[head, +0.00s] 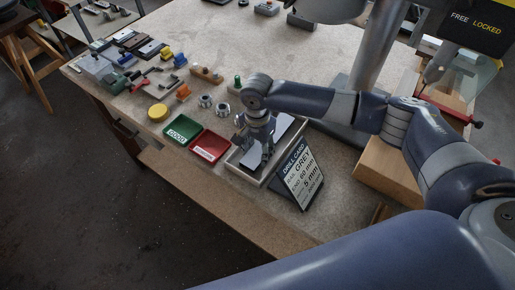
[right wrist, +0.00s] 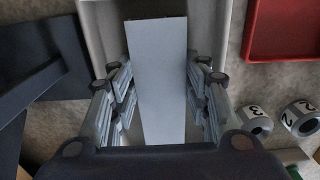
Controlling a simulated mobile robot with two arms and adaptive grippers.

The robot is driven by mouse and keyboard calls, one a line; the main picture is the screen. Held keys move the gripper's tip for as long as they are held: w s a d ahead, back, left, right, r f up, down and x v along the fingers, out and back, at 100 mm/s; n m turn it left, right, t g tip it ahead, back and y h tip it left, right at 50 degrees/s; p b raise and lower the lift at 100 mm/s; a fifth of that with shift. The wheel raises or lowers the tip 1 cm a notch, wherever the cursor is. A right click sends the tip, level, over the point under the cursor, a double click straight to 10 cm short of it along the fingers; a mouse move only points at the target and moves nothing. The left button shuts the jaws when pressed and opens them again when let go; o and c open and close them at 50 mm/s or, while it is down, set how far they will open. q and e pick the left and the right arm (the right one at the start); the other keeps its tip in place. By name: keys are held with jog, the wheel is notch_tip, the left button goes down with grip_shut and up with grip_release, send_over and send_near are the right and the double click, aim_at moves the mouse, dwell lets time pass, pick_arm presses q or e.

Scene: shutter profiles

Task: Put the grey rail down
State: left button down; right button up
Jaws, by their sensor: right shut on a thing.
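My right gripper (head: 256,154) points down over a pale grey tray (head: 246,174) near the front edge of the bench. The grey rail (right wrist: 158,75), a flat pale strip, lies lengthwise between its fingers in the right wrist view, and the gripper is shut on it. Part of the rail (head: 284,128) shows beside the gripper in the head view. The rail lies within the tray's outline, between its side walls (right wrist: 99,22). I cannot tell whether it touches the tray floor. My left gripper is not in view.
A drill card (head: 300,176) on a dark stand is close to the tray's right side. A red tray (head: 210,146) and a green tray (head: 182,130) lie to its left. Numbered metal rings (right wrist: 254,121) are nearby. A wooden block (head: 388,170) stands further right.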

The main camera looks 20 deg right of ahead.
jog(key=o, duration=1.2)
jog(key=shift+f, duration=0.1)
notch_tip(320, 180, up, 12)
jog(key=b, duration=0.2)
